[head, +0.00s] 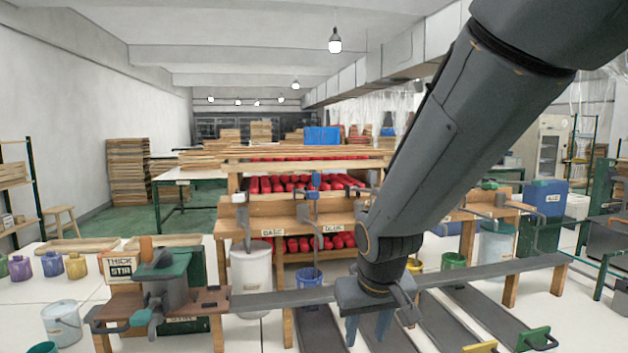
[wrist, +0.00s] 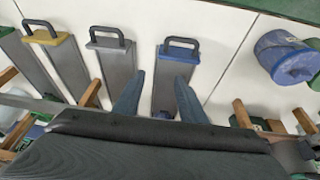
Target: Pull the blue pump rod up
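A dispenser with a small blue knob (head: 315,180) on a thin upright rod stands on the wooden shelf, left of my arm. Its spout hangs down over a blue bucket (head: 308,277); whether the rod is down or up is hard to tell. My gripper (head: 368,328) is low and in front of the shelf, right of the blue knob and well below it. In the wrist view its two blue-grey fingers (wrist: 159,98) are spread apart with nothing between them. The pump does not clearly show in the wrist view.
A long grey rail (head: 500,270) on wooden posts runs beside my gripper. A white bucket (head: 250,277) stands left. A mixing stand (head: 160,290) is at front left.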

